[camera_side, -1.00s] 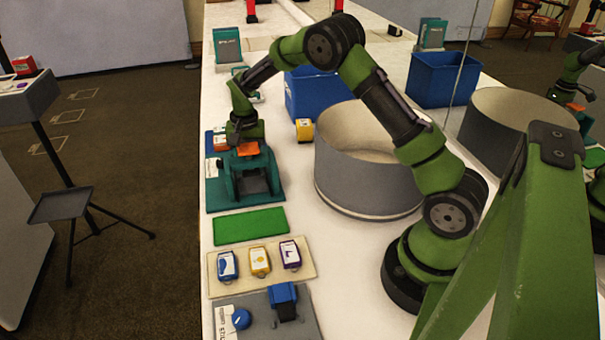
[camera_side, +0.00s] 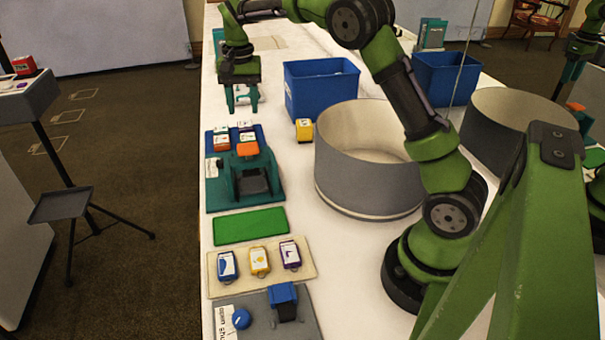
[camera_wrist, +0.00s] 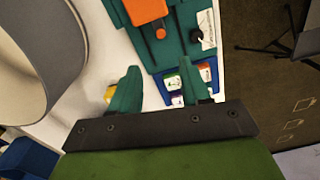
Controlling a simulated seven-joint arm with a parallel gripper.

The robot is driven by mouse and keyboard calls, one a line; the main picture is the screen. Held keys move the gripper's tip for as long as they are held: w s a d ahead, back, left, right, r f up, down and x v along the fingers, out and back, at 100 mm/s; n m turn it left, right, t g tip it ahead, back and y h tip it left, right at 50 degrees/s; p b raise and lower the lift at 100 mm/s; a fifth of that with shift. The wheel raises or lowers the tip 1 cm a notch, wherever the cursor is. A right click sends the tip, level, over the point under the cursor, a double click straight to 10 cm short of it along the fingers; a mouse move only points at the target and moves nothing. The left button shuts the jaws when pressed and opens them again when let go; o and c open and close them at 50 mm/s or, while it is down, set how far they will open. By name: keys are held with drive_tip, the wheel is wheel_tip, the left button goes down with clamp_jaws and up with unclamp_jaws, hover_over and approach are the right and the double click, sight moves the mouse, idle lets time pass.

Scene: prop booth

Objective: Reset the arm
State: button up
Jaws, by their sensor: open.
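My gripper (camera_side: 241,104) is open and empty. It hangs above the white table, beyond the teal press-like fixture (camera_side: 252,186). The fixture has an orange block (camera_side: 247,149) on top, which also shows in the wrist view (camera_wrist: 146,11). Small labelled blocks (camera_side: 222,142) stand on a blue base at the fixture's far side. In the wrist view my two teal fingers (camera_wrist: 162,98) are spread apart, with small labelled blocks (camera_wrist: 172,83) showing between and beyond them.
A grey round tub (camera_side: 366,185) and a blue bin (camera_side: 321,88) stand right of my gripper. A yellow block (camera_side: 304,130) sits between tub and fixture. Nearer are a green mat (camera_side: 250,226), a beige tray (camera_side: 223,290) with three labelled blocks, and a grey panel (camera_side: 262,321) with a blue knob.

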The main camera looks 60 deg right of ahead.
drive_tip(key=shift+r, duration=0.25)
